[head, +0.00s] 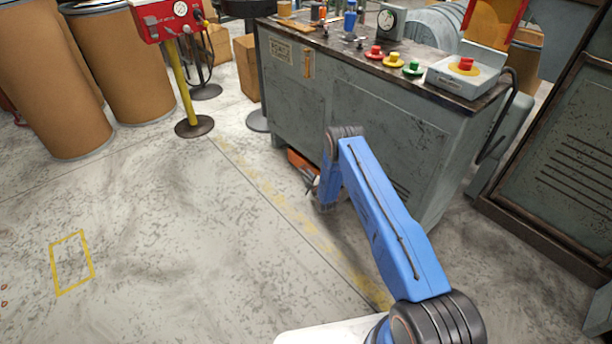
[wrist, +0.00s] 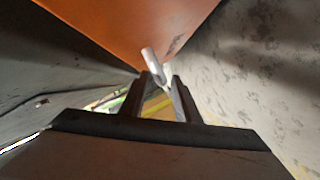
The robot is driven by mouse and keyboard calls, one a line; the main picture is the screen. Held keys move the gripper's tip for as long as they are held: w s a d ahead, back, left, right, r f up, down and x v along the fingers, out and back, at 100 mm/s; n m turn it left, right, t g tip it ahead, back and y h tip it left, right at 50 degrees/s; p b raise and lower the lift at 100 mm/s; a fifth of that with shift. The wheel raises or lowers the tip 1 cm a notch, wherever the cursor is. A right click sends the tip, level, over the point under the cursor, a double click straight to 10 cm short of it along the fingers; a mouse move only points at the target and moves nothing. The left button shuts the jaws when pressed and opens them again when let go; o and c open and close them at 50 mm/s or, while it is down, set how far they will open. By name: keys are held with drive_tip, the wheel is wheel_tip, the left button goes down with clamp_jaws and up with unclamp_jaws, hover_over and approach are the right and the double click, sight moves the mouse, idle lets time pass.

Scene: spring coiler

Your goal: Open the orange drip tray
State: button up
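The orange drip tray (head: 303,161) shows low at the foot of the grey cabinet in the head view, partly hidden by my arm. In the wrist view its orange surface (wrist: 140,28) fills the top. A pale metal bar (wrist: 153,62), which looks like its handle, lies at the fingertips. My gripper (wrist: 162,78) is open, with a gap between its two fingers. The bar's near end shows in that gap; I cannot tell whether a finger touches it. In the head view my gripper (head: 311,187) is small, just in front of the tray and partly hidden by my arm.
The grey cabinet (head: 390,130) carries buttons and a gauge on top. A red box on a yellow post (head: 184,85) and brown drums (head: 150,65) stand at the back left. A dark vented panel (head: 570,160) stands at the right. The floor left of the cabinet is clear.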

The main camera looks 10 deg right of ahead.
drive_tip(key=shift+x, duration=1.15)
drive_tip(key=shift+c, duration=0.6)
clamp_jaws()
drive_tip(key=s+a, duration=0.3)
drive_tip(key=a, duration=0.3)
drive_tip(key=s+a, duration=0.4)
drive_tip(key=a, duration=0.2)
drive_tip(key=s+a, duration=0.4)
drive_tip(key=a, duration=0.2)
drive_tip(key=shift+a, duration=0.4)
drive_tip(key=shift+o, duration=0.6)
unclamp_jaws()
